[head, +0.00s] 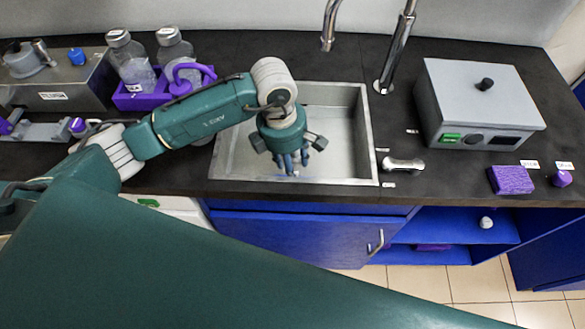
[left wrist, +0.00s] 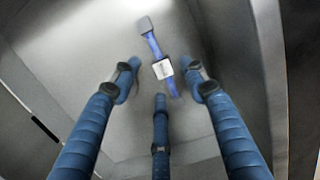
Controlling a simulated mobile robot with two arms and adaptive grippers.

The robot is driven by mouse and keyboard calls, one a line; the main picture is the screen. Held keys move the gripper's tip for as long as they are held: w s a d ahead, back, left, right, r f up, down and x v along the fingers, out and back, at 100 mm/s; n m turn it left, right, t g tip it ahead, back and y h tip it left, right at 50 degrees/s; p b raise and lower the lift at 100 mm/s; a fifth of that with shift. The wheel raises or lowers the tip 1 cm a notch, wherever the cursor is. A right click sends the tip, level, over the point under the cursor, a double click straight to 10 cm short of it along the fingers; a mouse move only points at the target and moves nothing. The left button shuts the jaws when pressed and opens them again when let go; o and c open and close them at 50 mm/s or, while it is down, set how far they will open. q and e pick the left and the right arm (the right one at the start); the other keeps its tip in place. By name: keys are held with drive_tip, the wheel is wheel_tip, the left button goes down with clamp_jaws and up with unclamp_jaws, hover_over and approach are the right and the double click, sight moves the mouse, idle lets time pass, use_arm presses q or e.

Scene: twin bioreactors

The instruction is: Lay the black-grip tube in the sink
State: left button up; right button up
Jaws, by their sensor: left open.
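My left gripper (head: 290,164) points down into the grey sink (head: 350,150) in the head view. In the left wrist view, its blue fingers (left wrist: 160,84) are spread apart. A thin blue tube (left wrist: 153,46) with a dark grey square end and a white label lies on the sink floor just beyond the fingertips. Its lower end shows between the fingers, and they are not closed on it. Whether the grey end is the black grip is hard to tell. In the head view, the gripper mostly hides the tube. My right gripper is not in view.
Metal taps (head: 392,60) rise behind the sink. A grey box device (head: 480,95) and a purple sponge (head: 511,180) stand to the right. At left are a purple rack (head: 135,101), bottles (head: 130,58) and a metal unit (head: 60,80). The sink walls closely surround the gripper.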

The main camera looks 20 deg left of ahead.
use_arm(q)
wheel_tip(320, 180, up, 10)
drive_tip(key=a+b, duration=0.1)
drive_tip(key=shift+s, duration=0.15)
drive_tip(key=shift+a+r, duration=0.1)
idle(0.4)
